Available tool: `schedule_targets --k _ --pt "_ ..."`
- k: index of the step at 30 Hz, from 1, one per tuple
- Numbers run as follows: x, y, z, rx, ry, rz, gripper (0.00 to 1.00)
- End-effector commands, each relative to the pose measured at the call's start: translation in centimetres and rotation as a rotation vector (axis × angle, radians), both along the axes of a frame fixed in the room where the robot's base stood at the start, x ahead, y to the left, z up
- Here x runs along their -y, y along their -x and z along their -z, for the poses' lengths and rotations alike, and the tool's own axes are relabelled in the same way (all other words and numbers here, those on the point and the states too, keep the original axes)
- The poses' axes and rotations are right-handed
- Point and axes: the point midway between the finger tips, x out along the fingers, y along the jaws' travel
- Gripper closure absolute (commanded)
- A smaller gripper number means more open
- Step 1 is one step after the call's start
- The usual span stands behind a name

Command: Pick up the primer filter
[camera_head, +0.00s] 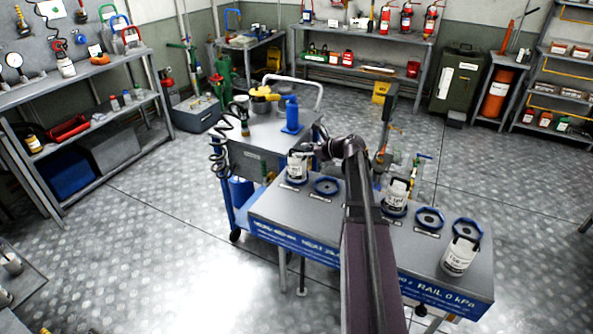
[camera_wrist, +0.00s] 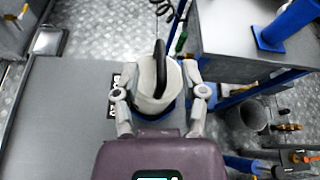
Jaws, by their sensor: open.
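A white canister filter (camera_head: 296,170) with a label stands at the left end of the grey bench (camera_head: 364,217). My gripper (camera_head: 307,152) is at this canister, reaching in from the right. In the wrist view the canister (camera_wrist: 149,104), with a dark arched handle (camera_wrist: 160,66), sits between my two open fingers. I cannot tell whether either finger touches it. Two more white canisters stand on the bench, one in the middle (camera_head: 396,198) and one at the right end (camera_head: 459,256). The labels are too small to read, so I cannot tell which is the primer filter.
Blue-rimmed round seats show on the bench, at left (camera_head: 327,186) and right (camera_head: 429,218). A grey cart with a blue cylinder (camera_head: 291,114) stands just behind the canister's end. A black coiled hose (camera_head: 228,122) hangs at the cart's left. Open floor lies left of the bench.

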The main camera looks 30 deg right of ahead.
Motion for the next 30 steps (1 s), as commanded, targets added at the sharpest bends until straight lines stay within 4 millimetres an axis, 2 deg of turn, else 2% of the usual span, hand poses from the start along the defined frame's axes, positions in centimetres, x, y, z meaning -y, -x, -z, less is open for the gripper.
schedule_targets --k 3,9,26,29,30 --pt "-0.8 -1.2 0.8 0.000 0.000 -0.002 0.45" --pt "-1.5 -2.3 1.2 0.000 0.000 0.001 0.45" --pt "-1.6 -2.3 1.2 0.000 0.000 0.001 0.45" --pt "-1.6 -2.3 1.2 0.000 0.000 0.001 0.69" --pt "-1.6 -2.3 1.2 0.000 0.000 0.001 0.81"
